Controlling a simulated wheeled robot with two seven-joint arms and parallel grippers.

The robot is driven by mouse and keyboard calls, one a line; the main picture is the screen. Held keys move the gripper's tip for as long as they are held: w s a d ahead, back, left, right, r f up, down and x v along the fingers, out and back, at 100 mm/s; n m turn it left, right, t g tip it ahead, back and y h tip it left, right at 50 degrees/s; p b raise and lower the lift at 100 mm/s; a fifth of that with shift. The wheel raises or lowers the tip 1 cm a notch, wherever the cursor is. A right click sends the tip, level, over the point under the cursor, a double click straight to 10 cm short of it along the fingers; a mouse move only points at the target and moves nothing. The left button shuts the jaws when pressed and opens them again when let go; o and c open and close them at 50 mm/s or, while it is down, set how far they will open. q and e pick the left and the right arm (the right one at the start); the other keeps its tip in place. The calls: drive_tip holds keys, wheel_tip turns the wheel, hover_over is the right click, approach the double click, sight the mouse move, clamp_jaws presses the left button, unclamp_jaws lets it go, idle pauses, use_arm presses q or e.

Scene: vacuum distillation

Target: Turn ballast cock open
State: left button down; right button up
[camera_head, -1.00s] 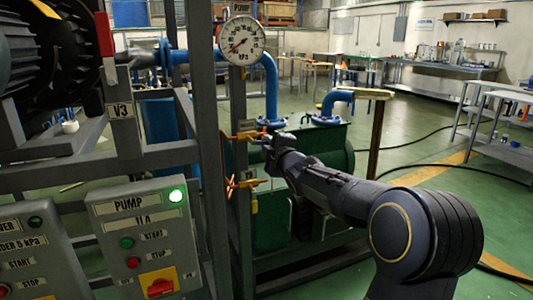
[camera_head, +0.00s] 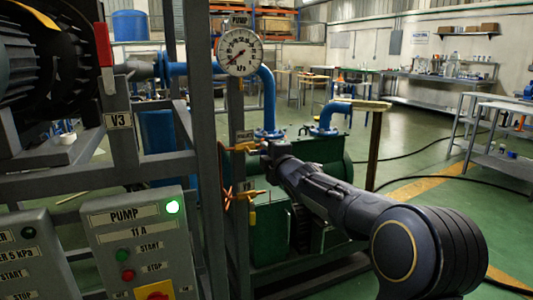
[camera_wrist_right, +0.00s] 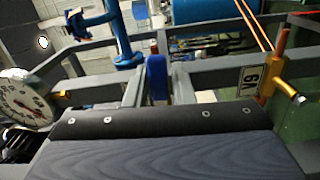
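My right gripper (camera_head: 269,154) reaches in from the right, its tip beside the upper brass fitting (camera_head: 243,146) on the grey frame post. Contact between them cannot be told. A lower brass cock (camera_head: 246,194) sits below, by a V9 tag (camera_head: 247,185). In the right wrist view, the V9 tag (camera_wrist_right: 250,81) appears upside down beside a brass fitting (camera_wrist_right: 283,82). A blue upright piece (camera_wrist_right: 157,78) stands just beyond my dark gripper body; I cannot tell whether it is the ballast cock's handle. My right fingers are hidden. My left gripper is out of view.
A pressure gauge (camera_head: 239,51) hangs above the fittings; it also shows in the wrist view (camera_wrist_right: 26,101). The green pump (camera_head: 340,171) with blue pipes stands behind my right arm. A pump control box (camera_head: 140,247) with a lit green lamp is at the lower left.

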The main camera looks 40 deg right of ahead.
drive_tip(key=shift+o, duration=1.4)
drive_tip(key=shift+s, duration=0.1)
drive_tip(key=b+v, duration=0.1)
drive_tip(key=v, duration=0.6)
drive_tip(key=shift+s+a+b, duration=0.15)
drive_tip(key=shift+s+b, duration=0.15)
